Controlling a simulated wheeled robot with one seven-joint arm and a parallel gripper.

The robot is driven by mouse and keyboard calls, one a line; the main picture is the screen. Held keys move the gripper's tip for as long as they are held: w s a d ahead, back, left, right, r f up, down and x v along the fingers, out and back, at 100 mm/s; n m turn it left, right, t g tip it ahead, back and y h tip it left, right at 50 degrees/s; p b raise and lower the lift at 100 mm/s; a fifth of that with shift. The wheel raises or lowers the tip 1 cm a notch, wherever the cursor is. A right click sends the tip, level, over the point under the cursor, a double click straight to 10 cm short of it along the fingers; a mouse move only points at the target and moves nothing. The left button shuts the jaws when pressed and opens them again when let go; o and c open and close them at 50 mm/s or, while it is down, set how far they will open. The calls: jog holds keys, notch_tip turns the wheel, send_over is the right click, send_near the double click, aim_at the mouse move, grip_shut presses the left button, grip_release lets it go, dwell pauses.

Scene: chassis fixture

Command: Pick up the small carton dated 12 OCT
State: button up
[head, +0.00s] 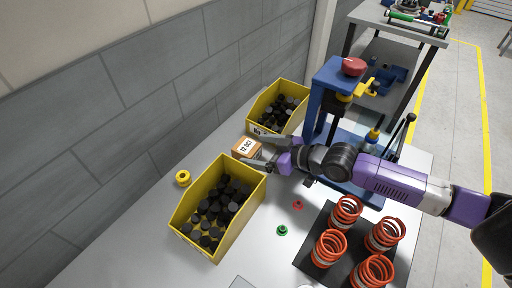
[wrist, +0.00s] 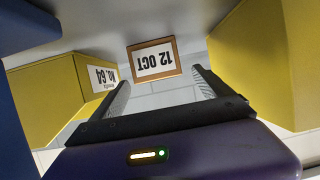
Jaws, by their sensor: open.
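The small carton (head: 246,148) is orange-brown with a white label reading 12 OCT. It stands on the table between two yellow bins. In the wrist view the carton (wrist: 152,59) appears upside down, just beyond the fingertips and between their lines. My gripper (head: 256,151) reaches in from the right, with one finger on each side of the carton in the head view. In the wrist view my gripper (wrist: 158,82) is open with nothing between its fingers. I cannot tell whether either finger touches the carton.
A yellow bin (head: 251,205) of black caps stands in front, another yellow bin (head: 253,128) behind. The latter's label reads No. 64 in the wrist view (wrist: 104,76). A blue press (head: 318,105) stands beside my arm. Orange springs (head: 330,248) stand at the front right. A grey wall borders the left.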

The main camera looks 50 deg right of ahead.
aim_at(240, 147)
jog(key=shift+f+p+x, duration=0.1)
jog(key=shift+p+x, duration=0.35)
jog(key=shift+x, duration=1.4)
jog(key=shift+f+p+x, duration=0.15)
jog(key=shift+p+x, duration=0.3)
jog(key=shift+x, duration=1.4)
jog(key=shift+s+d, duration=0.1)
jog(key=c, duration=1.7)
jog(key=shift+c, duration=0.5)
jog(key=shift+r, duration=0.15)
